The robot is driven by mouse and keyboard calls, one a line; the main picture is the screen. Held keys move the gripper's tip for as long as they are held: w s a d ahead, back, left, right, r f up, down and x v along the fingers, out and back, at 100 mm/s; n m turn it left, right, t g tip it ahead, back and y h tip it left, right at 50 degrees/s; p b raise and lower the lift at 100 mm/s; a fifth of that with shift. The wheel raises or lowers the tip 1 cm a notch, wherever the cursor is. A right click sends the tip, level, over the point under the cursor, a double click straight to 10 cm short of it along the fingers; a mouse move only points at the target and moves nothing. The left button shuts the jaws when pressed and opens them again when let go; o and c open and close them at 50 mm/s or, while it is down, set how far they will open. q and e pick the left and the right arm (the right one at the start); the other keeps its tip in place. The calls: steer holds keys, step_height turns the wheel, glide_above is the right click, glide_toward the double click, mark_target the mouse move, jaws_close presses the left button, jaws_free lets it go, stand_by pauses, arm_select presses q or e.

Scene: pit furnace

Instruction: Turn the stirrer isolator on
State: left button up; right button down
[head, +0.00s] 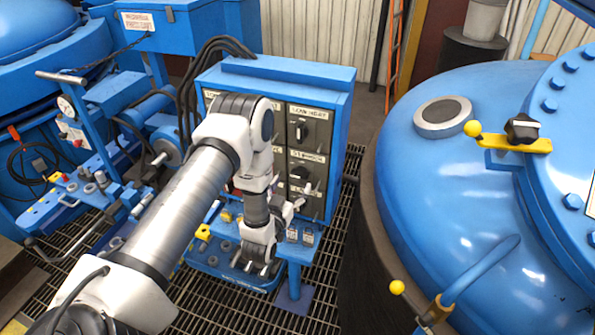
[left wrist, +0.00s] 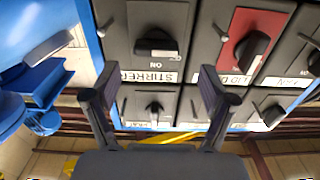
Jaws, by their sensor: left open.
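The STIRRER isolator (head: 299,173) is a black rotary switch low on the right side of the grey panel. Its label sits above it. In the left wrist view, which is upside down, its dark knob (left wrist: 157,46) shows at the top centre, its handle lying roughly across the picture beside an ON mark. My left gripper (head: 303,192) is near the panel's lower right. In the left wrist view its two fingers (left wrist: 158,88) are wide apart with nothing between them, pointing at the panel. I cannot tell the exact gap to the knob. My right gripper is out of view.
Another black switch (head: 301,130) sits above. A red-plated switch (left wrist: 252,50) and several other switches are close by in the wrist view. A large blue vessel (head: 440,180) stands right of the blue cabinet (head: 337,130). Grating (head: 345,190) lies between them.

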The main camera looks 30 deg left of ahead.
mark_target(299, 176)
arm_select(q)
steer(key=x, duration=0.3)
steer(key=shift+w+d+p, duration=0.1)
steer(key=shift+d+p, duration=0.1)
steer(key=shift+p, duration=0.15)
steer(key=shift+w+f, duration=0.1)
steer(key=shift+w, duration=0.35)
steer(key=shift+s+a, duration=0.1)
steer(key=shift+s, duration=0.05)
steer(key=shift+c, duration=1.4)
steer(key=c, duration=0.9)
